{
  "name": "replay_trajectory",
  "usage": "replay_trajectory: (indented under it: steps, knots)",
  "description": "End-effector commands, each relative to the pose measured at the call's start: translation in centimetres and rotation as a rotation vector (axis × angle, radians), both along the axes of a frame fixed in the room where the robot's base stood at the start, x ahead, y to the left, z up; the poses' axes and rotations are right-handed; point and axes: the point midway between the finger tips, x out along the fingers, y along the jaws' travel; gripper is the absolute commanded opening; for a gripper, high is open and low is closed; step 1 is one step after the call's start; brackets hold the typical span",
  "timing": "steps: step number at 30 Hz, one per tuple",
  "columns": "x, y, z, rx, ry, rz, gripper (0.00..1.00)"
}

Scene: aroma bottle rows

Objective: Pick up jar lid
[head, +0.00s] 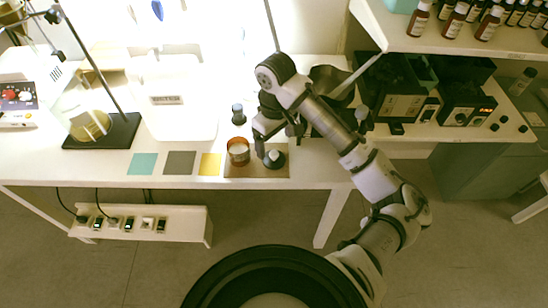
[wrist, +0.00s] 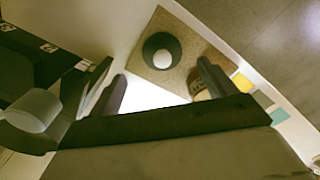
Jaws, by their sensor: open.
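The jar lid (head: 275,159) is a dark round disc with a pale knob, lying on a tan mat (head: 240,172) near the table's front edge. In the wrist view the lid (wrist: 152,45) shows whole, beyond the fingertips. An amber jar (head: 238,150) stands left of the lid in the head view; in the wrist view it is mostly hidden behind one finger. My gripper (head: 279,139) is above and close to the lid, its fingers apart. In the wrist view my gripper (wrist: 165,86) has nothing between its fingers and does not touch the lid.
A small dark bottle (head: 238,114) stands behind the jar. Teal, grey and yellow squares (head: 180,163) lie left of the mat. A shelf of bottles (head: 455,20) and dark devices (head: 400,95) are at the right. The floor lies beyond the front edge.

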Motion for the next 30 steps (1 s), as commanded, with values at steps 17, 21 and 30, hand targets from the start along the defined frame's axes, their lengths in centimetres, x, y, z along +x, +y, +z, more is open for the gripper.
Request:
replay_trajectory:
  steps: [17, 21, 30]
  knots:
    - [-0.3, 0.3, -5.6, 0.001, 0.001, -0.001, 0.83]
    - [-0.3, 0.3, -5.8, 0.0, 0.0, 0.0, 0.83]
    - [-0.3, 0.3, -5.8, 0.0, 0.0, 0.0, 0.58]
